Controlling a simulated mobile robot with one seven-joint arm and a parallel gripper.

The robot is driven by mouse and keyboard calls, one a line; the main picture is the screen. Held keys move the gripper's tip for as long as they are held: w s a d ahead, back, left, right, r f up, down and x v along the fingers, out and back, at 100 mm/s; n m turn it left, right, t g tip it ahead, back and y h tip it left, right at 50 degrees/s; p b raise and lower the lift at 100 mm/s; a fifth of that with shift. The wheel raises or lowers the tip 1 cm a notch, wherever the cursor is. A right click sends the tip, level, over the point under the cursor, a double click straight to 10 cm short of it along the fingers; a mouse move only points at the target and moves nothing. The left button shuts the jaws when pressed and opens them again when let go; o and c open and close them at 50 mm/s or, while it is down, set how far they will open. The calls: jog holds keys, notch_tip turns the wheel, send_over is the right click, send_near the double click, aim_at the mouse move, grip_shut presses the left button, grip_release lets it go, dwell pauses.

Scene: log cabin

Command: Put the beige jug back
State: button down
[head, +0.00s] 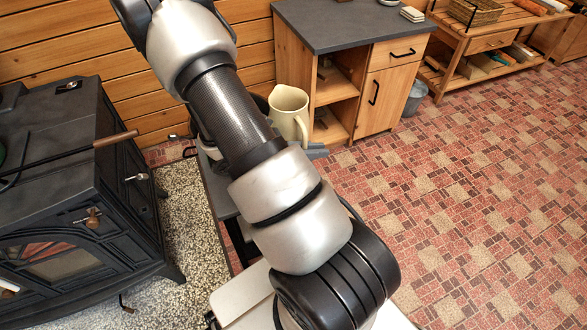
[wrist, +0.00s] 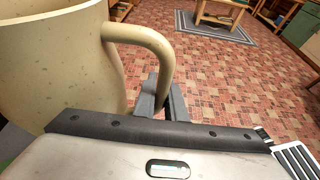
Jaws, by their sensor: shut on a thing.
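The beige jug (head: 289,108) shows in the head view just right of my arm, upright, in front of the wooden cabinet. My arm hides its lower left part. In the wrist view the speckled jug (wrist: 60,60) fills the upper left, with its handle (wrist: 150,42) curving down to the right. My gripper (wrist: 163,98) is shut on the jug at the lower part of the handle. Whether the jug's base touches anything below cannot be seen.
A wooden cabinet (head: 347,32) with a dark top and open shelves stands behind the jug. A black stove (head: 75,190) is at left. A low dark bench (head: 218,190) is partly behind my arm. A grey bucket (head: 415,98) stands by the cabinet. The tiled floor (head: 460,200) at right is clear.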

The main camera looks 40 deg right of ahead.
notch_tip(320, 180, down, 10)
jog(key=b, duration=0.2)
jog(key=shift+s+b, duration=0.15)
jog(key=shift+b, duration=0.25)
jog(key=shift+f, duration=0.15)
jog(key=c, duration=1.8)
grip_release()
